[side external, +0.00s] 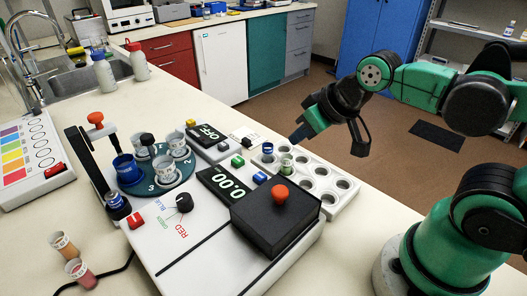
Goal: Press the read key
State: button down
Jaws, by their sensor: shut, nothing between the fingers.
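A white bench instrument (170,255) carries a lit display (222,184) reading 0.00. Small coloured keys sit on and around it: a green key (237,160), a blue key (260,178) and a red key (136,220). I cannot read any key's lettering, so I cannot tell which one is the read key. My gripper (297,137) is shut and empty. It hangs in the air to the right of the keys, above the back of the white tube rack, apart from the instrument.
A black lidded block (272,222) with a red knob covers the instrument's right front. A dial (184,203) and a numbered turntable (133,184) with cups stand left. The white rack (338,206) lies right. A second display (207,133) reads OFF. Two small cups stand front left.

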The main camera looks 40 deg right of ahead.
aim_at(240, 162)
jog(key=w+a+r+m+t, duration=0.1)
jog(key=w+a+m, duration=0.1)
jog(key=w+m, duration=0.2)
jog(key=w+a+r+m+t+y, duration=0.1)
jog(key=w+a+r+m, duration=0.1)
jog(key=w, duration=0.4)
jog(key=shift+a+r+m, duration=0.3)
jog(key=shift+a+m, duration=0.35)
jog(key=shift+m, duration=0.25)
jog(key=shift+f, duration=4.45)
jog(key=shift+f, duration=0.1)
jog(key=shift+f, duration=0.3)
